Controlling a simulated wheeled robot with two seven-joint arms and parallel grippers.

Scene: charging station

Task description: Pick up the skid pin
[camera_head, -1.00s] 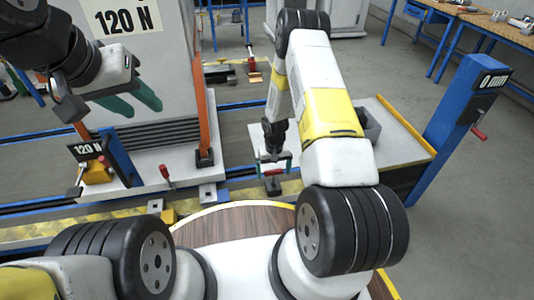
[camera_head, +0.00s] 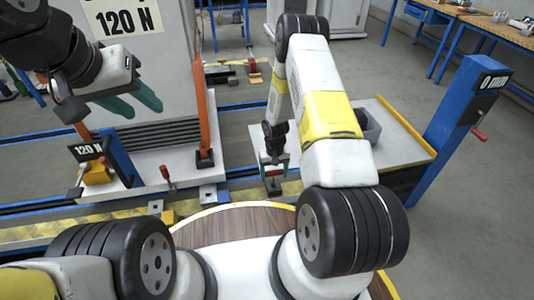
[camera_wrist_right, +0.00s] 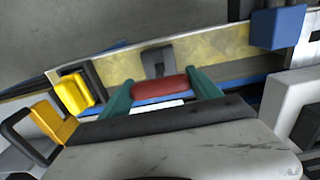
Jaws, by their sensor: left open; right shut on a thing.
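The skid pin (camera_wrist_right: 160,88) shows as a red grip between the two green fingers in the right wrist view. Its lower part is hidden.
A grey block (camera_head: 150,70) marked 120 N stands at the left, with an orange post (camera_head: 203,120) beside it. Another red-handled piece (camera_head: 166,174) stands in front of the block. A blue post (camera_head: 460,125) marked 0 min and a light platform (camera_head: 400,140) are at the right.

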